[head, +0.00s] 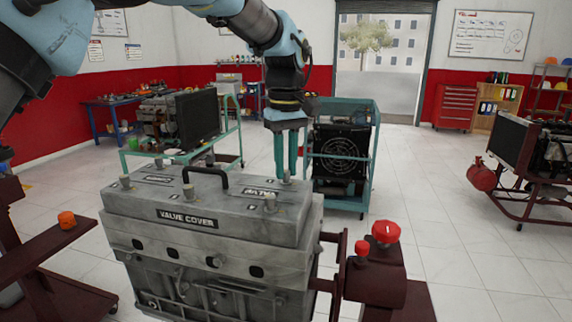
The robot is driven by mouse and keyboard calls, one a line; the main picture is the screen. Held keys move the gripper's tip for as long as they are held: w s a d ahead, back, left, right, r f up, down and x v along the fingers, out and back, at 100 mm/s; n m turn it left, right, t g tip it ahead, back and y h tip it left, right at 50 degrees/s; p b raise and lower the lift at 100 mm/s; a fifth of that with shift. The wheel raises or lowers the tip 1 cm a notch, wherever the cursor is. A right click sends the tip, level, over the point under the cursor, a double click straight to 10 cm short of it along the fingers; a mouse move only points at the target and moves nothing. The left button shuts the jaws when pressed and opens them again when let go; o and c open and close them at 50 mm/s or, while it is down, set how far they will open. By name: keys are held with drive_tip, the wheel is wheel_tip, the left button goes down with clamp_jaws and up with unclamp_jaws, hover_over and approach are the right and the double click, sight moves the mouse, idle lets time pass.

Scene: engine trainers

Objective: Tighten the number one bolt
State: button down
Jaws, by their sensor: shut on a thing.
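The grey engine with its valve cover (188,216) stands in front of me, with a black handle (205,178) on top. Several bolts stand up from the cover: one at the left corner (125,182), one at the front middle (188,192), one at the front right (270,203). My gripper (286,170) points straight down at the cover's back right corner. Its teal fingers are shut on the bolt there (287,177), whose lower part shows between and below the fingertips. I cannot read a number at any bolt.
Behind are a teal cart with a radiator fan (341,150) and a teal trolley (225,140).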

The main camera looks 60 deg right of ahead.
drive_tip(key=m, duration=1.3)
drive_tip(key=shift+m, duration=0.4)
drive_tip(key=m, duration=1.2)
drive_tip(key=shift+m, duration=0.3)
drive_tip(key=c, duration=0.7)
unclamp_jaws()
drive_tip(key=shift+c, duration=0.2)
